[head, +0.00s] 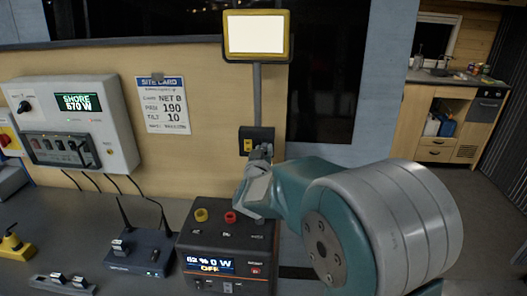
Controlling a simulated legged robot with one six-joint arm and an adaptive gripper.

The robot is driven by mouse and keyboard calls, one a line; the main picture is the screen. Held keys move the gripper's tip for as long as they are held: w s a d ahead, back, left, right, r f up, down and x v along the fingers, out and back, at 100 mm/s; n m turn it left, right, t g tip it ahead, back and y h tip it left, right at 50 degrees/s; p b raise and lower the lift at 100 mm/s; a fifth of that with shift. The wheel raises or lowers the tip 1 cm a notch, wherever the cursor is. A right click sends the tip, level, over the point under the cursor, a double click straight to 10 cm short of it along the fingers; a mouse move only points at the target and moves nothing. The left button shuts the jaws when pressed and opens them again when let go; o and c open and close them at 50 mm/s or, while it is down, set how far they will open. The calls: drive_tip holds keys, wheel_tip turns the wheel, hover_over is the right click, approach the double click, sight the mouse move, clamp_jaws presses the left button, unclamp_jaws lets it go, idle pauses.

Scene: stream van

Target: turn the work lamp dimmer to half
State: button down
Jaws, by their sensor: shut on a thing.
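The work lamp (256,36) has a yellow frame and a bright, lit white panel. It stands on a grey pole (257,95) above a black control box (247,133) with a yellow part on its front. My gripper (262,153) is at the lower right of this box and covers part of it. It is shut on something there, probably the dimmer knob. The knob itself and its angle are hidden behind my fingers.
A black power unit (225,240) with yellow and red knobs reads 82 %, 0 W, OFF below my arm. A router with antennas (142,252) stands to its left. A grey panel (72,125) reads SHORE 570 W. A site card (163,105) hangs on the wall.

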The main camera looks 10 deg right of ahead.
drive_tip(key=m, duration=1.3)
drive_tip(key=shift+f+y, duration=0.15)
drive_tip(key=shift+y, duration=0.25)
drive_tip(key=shift+m, duration=0.3)
drive_tip(key=c, duration=0.5)
unclamp_jaws()
drive_tip(key=shift+a, duration=0.1)
